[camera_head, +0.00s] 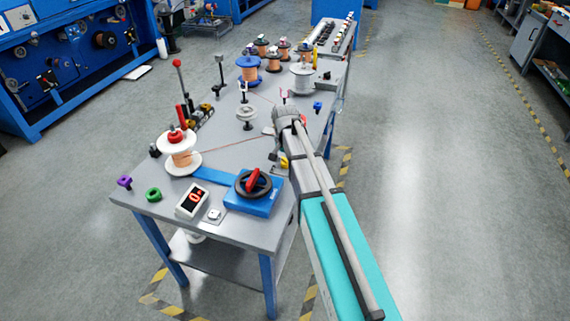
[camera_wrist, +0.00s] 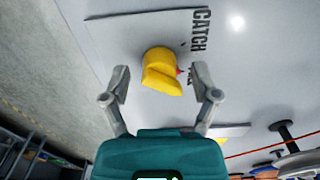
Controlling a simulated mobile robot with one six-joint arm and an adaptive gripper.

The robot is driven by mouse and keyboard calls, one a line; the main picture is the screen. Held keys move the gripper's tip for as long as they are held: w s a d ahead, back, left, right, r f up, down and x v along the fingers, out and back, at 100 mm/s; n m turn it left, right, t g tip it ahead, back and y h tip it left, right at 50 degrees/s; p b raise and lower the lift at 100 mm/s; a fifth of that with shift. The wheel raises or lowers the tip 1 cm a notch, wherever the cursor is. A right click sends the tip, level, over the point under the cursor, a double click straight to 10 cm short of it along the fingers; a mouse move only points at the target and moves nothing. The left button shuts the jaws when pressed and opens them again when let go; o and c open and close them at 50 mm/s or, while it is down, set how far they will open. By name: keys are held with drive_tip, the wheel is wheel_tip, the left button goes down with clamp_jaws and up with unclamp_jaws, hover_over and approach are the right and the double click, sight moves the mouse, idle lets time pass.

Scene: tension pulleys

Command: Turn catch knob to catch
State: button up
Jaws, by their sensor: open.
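The yellow catch knob (camera_wrist: 161,68) sits on a pale plate (camera_wrist: 115,32) in the wrist view. The word CATCH (camera_wrist: 202,30) is printed on the plate at the upper right of the knob. A small red mark shows at the knob's right edge, and other lettering there is partly hidden. My gripper (camera_wrist: 160,73) is open, with one finger on each side of the knob in the picture and a gap on both sides. It holds nothing. In the head view the knob (camera_head: 284,162) is a small yellow spot beside my arm at the table's right edge.
A wire runs across the table. The floor right of the table is clear.

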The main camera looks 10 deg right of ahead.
idle(0.3)
clamp_jaws()
idle(0.3)
drive_tip(key=shift+n, duration=0.7)
drive_tip(key=n, duration=0.8)
drive_tip(key=shift+n, duration=0.4)
drive_tip(key=shift+w+n, duration=0.1)
drive_tip(key=shift+n, duration=1.8)
